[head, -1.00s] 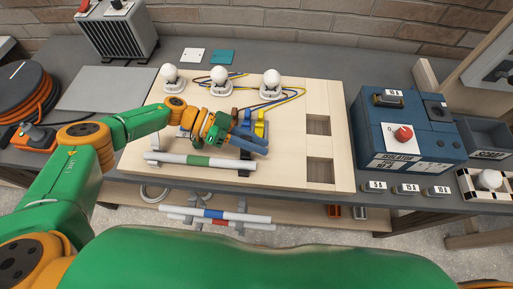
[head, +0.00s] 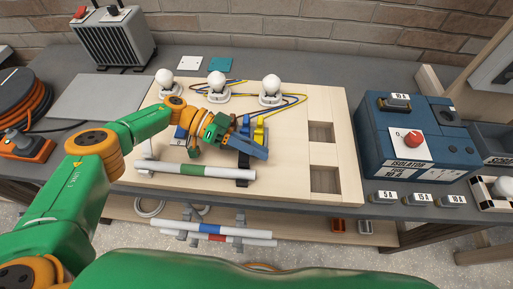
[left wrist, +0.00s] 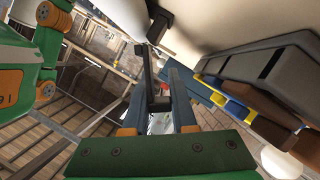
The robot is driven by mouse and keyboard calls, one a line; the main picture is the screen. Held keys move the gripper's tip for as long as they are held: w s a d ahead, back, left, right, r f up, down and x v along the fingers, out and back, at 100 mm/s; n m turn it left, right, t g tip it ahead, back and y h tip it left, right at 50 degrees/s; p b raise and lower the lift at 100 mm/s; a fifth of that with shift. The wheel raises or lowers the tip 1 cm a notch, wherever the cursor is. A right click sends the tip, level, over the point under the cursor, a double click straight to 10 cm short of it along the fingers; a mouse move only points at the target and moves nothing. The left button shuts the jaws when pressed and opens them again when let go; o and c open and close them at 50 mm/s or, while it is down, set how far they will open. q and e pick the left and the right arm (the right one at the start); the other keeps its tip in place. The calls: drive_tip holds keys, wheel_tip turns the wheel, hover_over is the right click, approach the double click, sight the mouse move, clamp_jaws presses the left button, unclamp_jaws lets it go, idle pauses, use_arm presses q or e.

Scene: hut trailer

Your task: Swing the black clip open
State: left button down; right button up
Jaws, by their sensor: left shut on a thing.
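The black clip (head: 243,171) is at the right end of a white tube with a green band (head: 196,170) on the wooden board (head: 285,170). My left gripper (head: 259,149) is over the clip, behind the tube, and partly covers it. In the left wrist view, a dark arm of the clip (left wrist: 148,72) runs between the two fingers of my left gripper (left wrist: 157,108), which is shut on it. The clip's dark block (left wrist: 160,22) shows farther up against the pale tube. The exact contact is hard to make out. My right gripper is not in view.
Several white bulbs (head: 217,82) and yellow and blue wires stand behind the gripper. A yellow part (head: 259,131) sits close beside the fingers. The blue isolator box (head: 415,140) stands to the right. More tubes (head: 215,231) are below the board's front edge.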

use_arm(q)
drive_tip(key=c, duration=1)
unclamp_jaws()
drive_tip(key=b+v, duration=0.1)
drive_tip(key=v, duration=0.1)
drive_tip(key=b+v, duration=0.1)
drive_tip(key=v, duration=0.1)
drive_tip(key=b+v, duration=0.2)
drive_tip(key=shift+w+a+f, duration=0.1)
drive_tip(key=shift+a+f, duration=0.15)
drive_tip(key=shift+f, duration=0.05)
drive_tip(key=shift+w+a+r, duration=0.1)
drive_tip(key=shift+a+r, duration=0.25)
drive_tip(key=shift+d, duration=0.1)
